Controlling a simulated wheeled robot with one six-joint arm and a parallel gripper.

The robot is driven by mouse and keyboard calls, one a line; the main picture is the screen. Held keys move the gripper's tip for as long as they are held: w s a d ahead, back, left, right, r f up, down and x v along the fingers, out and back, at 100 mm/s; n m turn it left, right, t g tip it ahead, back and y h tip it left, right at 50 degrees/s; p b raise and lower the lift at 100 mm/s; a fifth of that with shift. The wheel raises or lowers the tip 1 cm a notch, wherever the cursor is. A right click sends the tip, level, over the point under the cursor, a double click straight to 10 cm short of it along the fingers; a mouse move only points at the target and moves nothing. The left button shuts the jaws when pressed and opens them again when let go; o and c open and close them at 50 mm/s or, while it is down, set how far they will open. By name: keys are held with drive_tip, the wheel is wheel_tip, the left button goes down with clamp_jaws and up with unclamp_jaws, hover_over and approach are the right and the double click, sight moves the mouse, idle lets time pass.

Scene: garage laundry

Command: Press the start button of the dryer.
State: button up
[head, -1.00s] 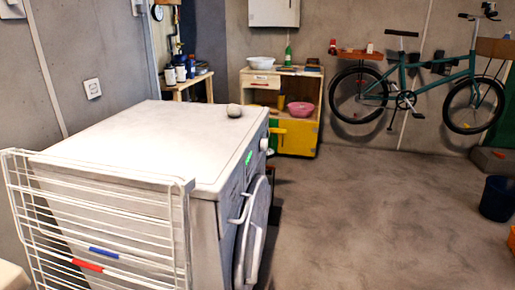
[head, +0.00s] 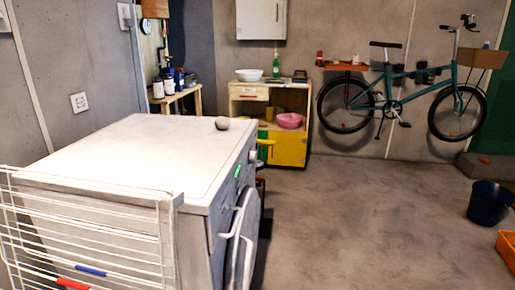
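The white dryer (head: 130,150) stands at the left in the head view, seen from its side and above. Its front faces right and shows only at a steep angle. A small green lit display (head: 238,170) and a round knob (head: 253,155) show on its front panel. The round door (head: 242,240) is below, partly cut off by the bottom edge. I cannot make out the start button at this angle. My gripper is not in the picture.
A white wire drying rack (head: 90,235) stands against the dryer's near side. Open concrete floor (head: 350,220) lies to the right. A blue bucket (head: 488,203) and an orange crate (head: 507,250) are at the far right. A wooden cabinet (head: 240,92) and a bicycle (head: 400,95) are at the back.

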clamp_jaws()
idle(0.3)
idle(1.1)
